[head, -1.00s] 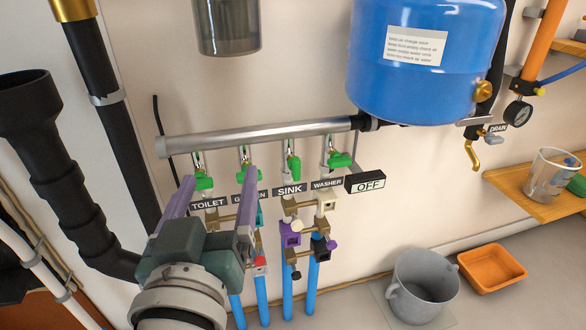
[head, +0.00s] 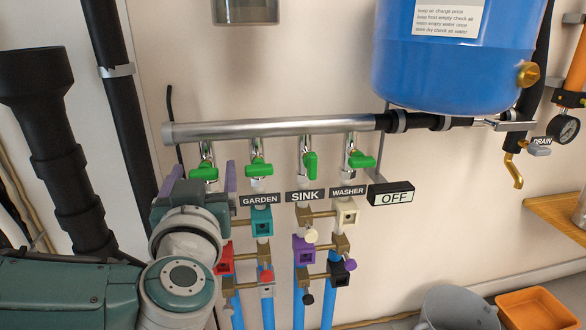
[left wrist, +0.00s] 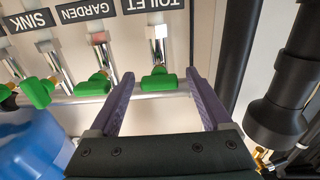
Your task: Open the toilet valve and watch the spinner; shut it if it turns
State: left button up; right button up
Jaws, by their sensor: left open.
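The toilet valve has a green handle (head: 204,173) below the left end of the silver manifold pipe (head: 270,128). In the left wrist view the handle (left wrist: 156,80) lies crosswise below the TOILET label (left wrist: 152,4). My left gripper (head: 203,178) is open, with its purple fingers on either side of this handle. In the wrist view the fingertips (left wrist: 160,77) flank it, with a gap visible on each side. My gripper hides the TOILET label in the head view. I cannot pick out a spinner. My right gripper is not in view.
The garden (head: 258,170), sink (head: 310,164) and washer (head: 360,160) handles sit close on the right. Below are coloured fittings on blue pipes. An OFF sign (head: 391,194), blue tank (head: 450,60) and gauge (head: 563,128) are farther right. A black pipe (head: 120,100) runs at left.

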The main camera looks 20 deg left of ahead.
pick_arm(q)
jog(key=shift+w+a, duration=0.1)
jog(key=shift+w, duration=0.05)
grip_shut()
dwell(0.6)
